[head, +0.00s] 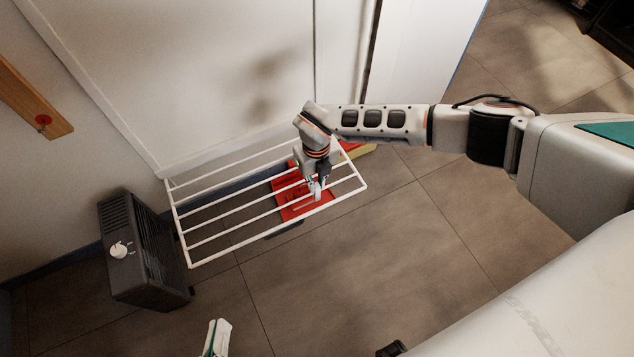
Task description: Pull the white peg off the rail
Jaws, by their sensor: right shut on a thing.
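The white peg (317,192) is at the front right part of the white wire rail rack (215,237). My right gripper (317,184) reaches down from above with its fingers shut on the peg. The fingers cover part of the peg, and I cannot tell whether it still touches a rail bar.
A black heater-like box (143,250) with a white knob stands left of the rack. A white panel (200,70) rises behind. The tiled floor (430,260) in front is clear.

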